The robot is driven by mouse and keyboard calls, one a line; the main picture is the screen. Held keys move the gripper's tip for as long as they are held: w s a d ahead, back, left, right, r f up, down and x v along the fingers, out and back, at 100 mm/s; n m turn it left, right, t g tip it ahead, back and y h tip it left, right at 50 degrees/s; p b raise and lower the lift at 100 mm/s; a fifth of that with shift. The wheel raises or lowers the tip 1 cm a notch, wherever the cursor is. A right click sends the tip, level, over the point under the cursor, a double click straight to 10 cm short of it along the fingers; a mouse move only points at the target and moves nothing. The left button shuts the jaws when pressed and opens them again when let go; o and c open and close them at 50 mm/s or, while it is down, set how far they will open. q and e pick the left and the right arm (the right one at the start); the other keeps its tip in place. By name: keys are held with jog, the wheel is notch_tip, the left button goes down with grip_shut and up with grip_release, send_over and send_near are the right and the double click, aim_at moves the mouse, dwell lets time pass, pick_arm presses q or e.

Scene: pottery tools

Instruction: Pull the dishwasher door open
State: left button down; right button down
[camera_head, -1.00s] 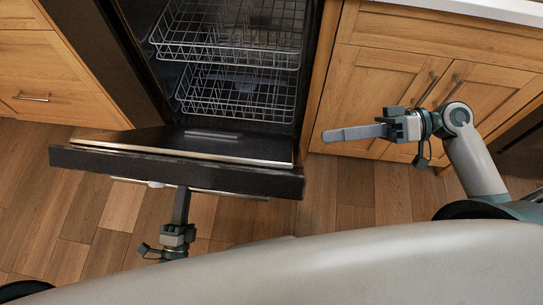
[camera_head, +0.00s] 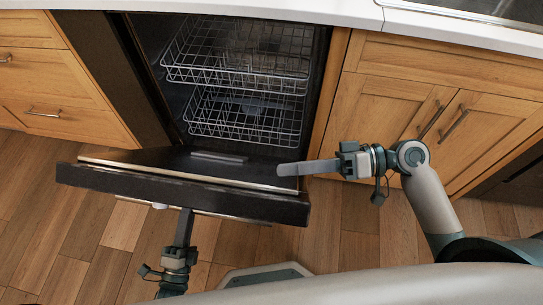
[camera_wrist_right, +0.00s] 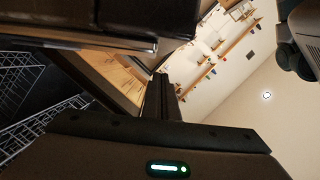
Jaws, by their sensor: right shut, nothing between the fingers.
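The dishwasher door (camera_head: 190,191) is partly open, tilted down and out, with its dark top edge toward me. In the head view, my right gripper (camera_head: 284,169) is shut and empty. Its long fingers point left, with the tips overlapping the right end of the door's inner side; I cannot tell whether they touch. In the right wrist view the shut fingers (camera_wrist_right: 160,98) show dark. My left gripper (camera_head: 183,228) is below the door's outer side, its fingertips partly hidden by the door, so its jaws cannot be judged.
Two wire racks (camera_head: 245,115) sit inside the dishwasher and also show in the right wrist view (camera_wrist_right: 40,125). Wooden cabinets (camera_head: 400,105) stand at right and drawers (camera_head: 50,90) at left. Wooden floor (camera_head: 340,240) is clear in front.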

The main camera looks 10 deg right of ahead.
aim_at(291, 194)
jog(key=shift+s+a+f, duration=0.15)
jog(key=shift+s+f, duration=0.45)
jog(key=shift+s, duration=0.15)
jog(key=shift+s+a+f, duration=0.15)
jog(key=shift+s+f, duration=0.4)
jog(key=shift+s, duration=0.15)
